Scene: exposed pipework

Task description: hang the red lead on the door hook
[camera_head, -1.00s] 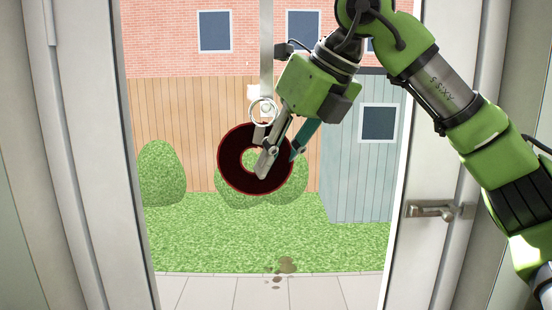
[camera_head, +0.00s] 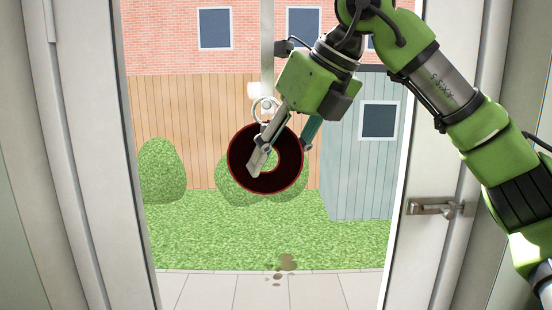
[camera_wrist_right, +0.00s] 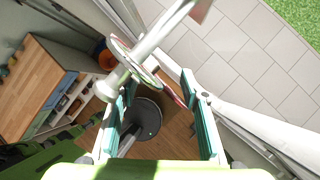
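The red lead (camera_head: 236,165) shows in the head view as a dark coil with a red edge and a silver ring (camera_head: 264,108) at its top. It hangs below the pale strip of the door hook (camera_head: 267,62). In the right wrist view, the ring (camera_wrist_right: 124,58) appears to be around the hook's peg (camera_wrist_right: 155,44), which ends in a round knob. The red lead (camera_wrist_right: 172,90) shows nearly edge-on there. My right gripper (camera_head: 282,157) is open, one finger in front of the coil and one at its right edge. In the wrist view, its fingers (camera_wrist_right: 162,112) are wide apart. My left gripper is out of view.
An open doorway stands ahead, with a frame at left (camera_head: 95,180) and a door handle (camera_head: 432,208) at right. Paving, grass and a shed (camera_head: 350,170) lie outside. The wrist view shows a wooden workbench (camera_wrist_right: 50,85) at left.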

